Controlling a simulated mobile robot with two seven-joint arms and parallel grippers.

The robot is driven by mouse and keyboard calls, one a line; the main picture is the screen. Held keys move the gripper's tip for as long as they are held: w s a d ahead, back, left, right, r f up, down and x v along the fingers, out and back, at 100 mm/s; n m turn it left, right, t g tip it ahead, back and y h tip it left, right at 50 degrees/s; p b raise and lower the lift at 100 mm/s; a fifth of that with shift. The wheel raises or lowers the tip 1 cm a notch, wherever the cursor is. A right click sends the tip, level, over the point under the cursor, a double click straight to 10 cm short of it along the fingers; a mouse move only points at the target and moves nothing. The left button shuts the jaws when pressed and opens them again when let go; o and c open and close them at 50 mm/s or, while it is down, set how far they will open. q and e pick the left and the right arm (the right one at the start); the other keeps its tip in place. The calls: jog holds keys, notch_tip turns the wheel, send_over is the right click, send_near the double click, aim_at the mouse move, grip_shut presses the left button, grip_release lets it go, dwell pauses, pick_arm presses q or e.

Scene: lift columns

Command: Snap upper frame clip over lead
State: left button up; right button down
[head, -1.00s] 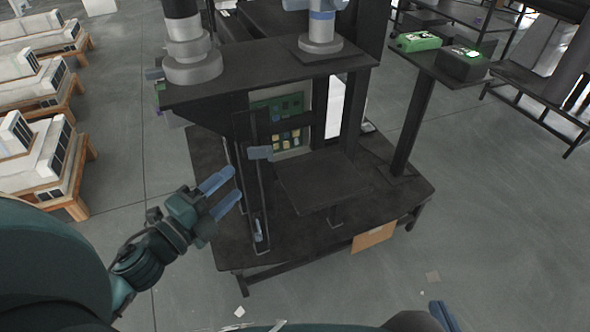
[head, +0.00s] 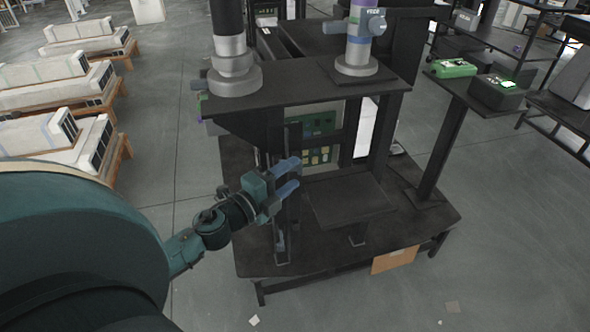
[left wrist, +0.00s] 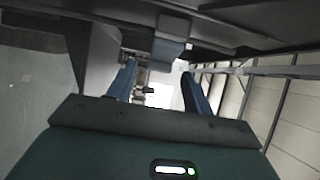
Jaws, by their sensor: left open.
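My left gripper (head: 297,173) is open in front of the upper part of a dark upright frame (head: 282,222) at the left side of the workstation. Its blue fingers hide the upper frame clip in the head view. In the left wrist view a grey-blue block that looks like the upper clip (left wrist: 170,53) shows ahead of the fingertips (left wrist: 158,70), roughly between them; I cannot tell whether they touch. A lower blue-grey clip (head: 281,243) sits near the frame's foot. I cannot make out the lead clearly. My right gripper is not in view.
A dark shelf (head: 310,88) with lift columns (head: 233,65) overhangs the frame. A small dark platform (head: 348,203) stands right of it, with a green board (head: 318,125) behind. A post-mounted stand carries a green box (head: 453,68).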

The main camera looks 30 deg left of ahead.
pick_arm(q)
jog(key=shift+w+d, duration=0.2)
jog(key=shift+w, duration=0.85)
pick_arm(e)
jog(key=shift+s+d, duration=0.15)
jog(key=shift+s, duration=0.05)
pick_arm(q)
jog(key=shift+c, duration=0.3)
jog(key=c, duration=0.9)
jog(key=shift+w+r+y+p, duration=0.1)
jog(key=shift+y+p, duration=0.2)
jog(key=shift+p, duration=0.1)
jog(key=shift+w+n+y+p, duration=0.15)
jog(key=shift+n+y+p, duration=0.2)
jog(key=shift+n+y, duration=0.4)
jog(key=shift+y, duration=0.25)
jog(key=o, duration=1)
jog(key=shift+c, duration=0.2)
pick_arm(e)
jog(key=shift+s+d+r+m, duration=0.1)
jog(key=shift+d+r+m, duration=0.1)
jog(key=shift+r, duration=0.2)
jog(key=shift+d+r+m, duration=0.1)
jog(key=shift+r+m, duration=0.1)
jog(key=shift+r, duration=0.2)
